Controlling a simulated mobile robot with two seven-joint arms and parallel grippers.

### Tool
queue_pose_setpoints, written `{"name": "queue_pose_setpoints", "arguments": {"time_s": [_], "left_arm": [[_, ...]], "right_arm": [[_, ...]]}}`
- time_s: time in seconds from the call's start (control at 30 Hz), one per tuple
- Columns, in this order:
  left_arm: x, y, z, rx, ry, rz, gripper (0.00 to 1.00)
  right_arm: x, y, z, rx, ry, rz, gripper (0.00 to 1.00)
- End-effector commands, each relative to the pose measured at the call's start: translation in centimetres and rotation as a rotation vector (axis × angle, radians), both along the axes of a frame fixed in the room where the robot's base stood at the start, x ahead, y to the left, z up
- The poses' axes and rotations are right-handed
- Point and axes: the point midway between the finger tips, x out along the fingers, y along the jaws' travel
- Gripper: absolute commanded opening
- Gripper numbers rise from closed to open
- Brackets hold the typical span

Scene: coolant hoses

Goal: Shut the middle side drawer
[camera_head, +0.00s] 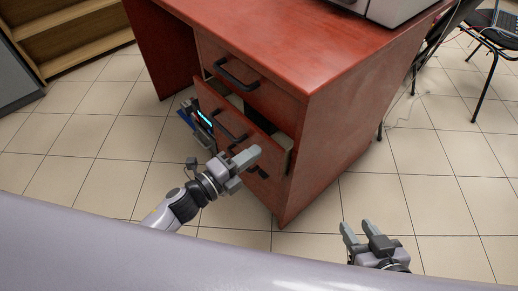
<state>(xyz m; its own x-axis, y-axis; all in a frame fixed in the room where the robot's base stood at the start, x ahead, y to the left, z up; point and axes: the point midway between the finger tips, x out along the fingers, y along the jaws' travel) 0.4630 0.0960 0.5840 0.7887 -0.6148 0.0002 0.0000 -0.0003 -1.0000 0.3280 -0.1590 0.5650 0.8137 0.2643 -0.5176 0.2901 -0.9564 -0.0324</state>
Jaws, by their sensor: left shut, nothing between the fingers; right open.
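The middle side drawer (262,137) of the red-brown wooden desk stands pulled out. Its open top shows some of its inside, and a black handle (228,126) is on its front. My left gripper (249,168) is shut and empty. In the picture it lies over the lower part of the drawer front; I cannot tell whether it touches. My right gripper (360,229) is open and empty, over the floor right of the desk. The top drawer (262,93) is shut. A lower handle (258,172) shows partly behind my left gripper.
The desk top (270,40) bears a grey device (388,8) at its back edge. A dark item with a lit cyan strip (205,119) is left of the drawer. A chair (492,38) stands at right, a wooden shelf (75,40) at left. Tiled floor is clear in front.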

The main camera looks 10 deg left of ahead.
Motion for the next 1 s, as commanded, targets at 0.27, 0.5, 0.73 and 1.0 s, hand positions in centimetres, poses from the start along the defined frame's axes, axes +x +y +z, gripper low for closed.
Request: {"name": "queue_pose_setpoints", "arguments": {"time_s": [0.27, 0.5, 0.73, 1.0], "left_arm": [[2.0, -1.6, -0.1, 0.0, 0.0, 0.0, 0.0], [2.2, -1.7, 0.0, 0.001, 0.001, 0.0, 0.0], [2.4, -1.9, 0.0, 0.0, 0.0, 0.0, 0.0], [4.2, -3.3, 0.0, 0.0, 0.0, 0.0, 0.0]], "right_arm": [[0.1, 0.2, 0.1, 0.0, -0.007, 0.007, 0.42], [0.3, 0.3, 0.5, 0.002, -0.017, 0.008, 0.42], [0.4, 0.3, 0.5, 0.002, -0.021, 0.009, 0.42], [0.3, 0.6, 0.1, 0.001, -0.019, 0.015, 0.42]]}}
